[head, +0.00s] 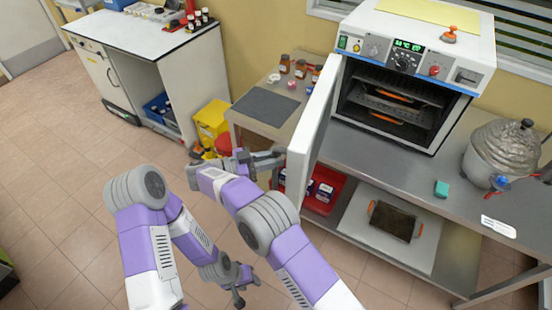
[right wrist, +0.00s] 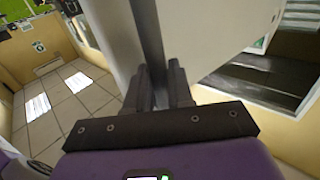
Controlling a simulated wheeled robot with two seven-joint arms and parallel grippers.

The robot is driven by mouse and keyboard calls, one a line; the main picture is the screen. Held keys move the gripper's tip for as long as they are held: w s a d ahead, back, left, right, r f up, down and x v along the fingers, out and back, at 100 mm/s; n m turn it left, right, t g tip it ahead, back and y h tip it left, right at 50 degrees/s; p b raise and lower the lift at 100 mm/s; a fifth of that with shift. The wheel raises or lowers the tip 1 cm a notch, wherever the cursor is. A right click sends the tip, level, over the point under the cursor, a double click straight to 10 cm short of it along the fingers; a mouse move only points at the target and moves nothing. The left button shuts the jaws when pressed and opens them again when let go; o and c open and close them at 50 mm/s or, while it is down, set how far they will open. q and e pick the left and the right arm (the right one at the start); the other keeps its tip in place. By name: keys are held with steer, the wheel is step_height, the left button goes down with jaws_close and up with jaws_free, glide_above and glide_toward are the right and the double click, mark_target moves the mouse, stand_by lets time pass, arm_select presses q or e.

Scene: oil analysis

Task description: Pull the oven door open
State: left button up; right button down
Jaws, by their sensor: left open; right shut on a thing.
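The white oven (head: 415,45) stands on the metal bench with its door (head: 314,125) swung wide on its left side. The dark racks inside are exposed. My right gripper (head: 280,158) is at the free edge of the door, on its outer side. In the right wrist view its fingers (right wrist: 157,88) are shut on a dark upright bar, the door handle (right wrist: 147,38). In the head view the handle is mostly hidden by the gripper and door. My left gripper (head: 240,292) is open and empty, low over the floor and away from the oven.
A side table (head: 250,125) with a grey mat and several brown bottles stands left of the door. A yellow bin (head: 212,118) is on the floor beyond. A red tray (head: 325,200) sits on the lower shelf. A metal pot (head: 503,150) stands right. The tiled floor at left is clear.

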steer(key=shift+w+r, duration=0.35)
steer(key=c, duration=1.3)
jaws_free()
steer(key=shift+o, duration=1.1)
steer(key=shift+w+d+f, duration=0.15)
steer(key=shift+f, duration=0.05)
steer(key=shift+a+f, duration=0.1)
steer(key=shift+a, duration=0.1)
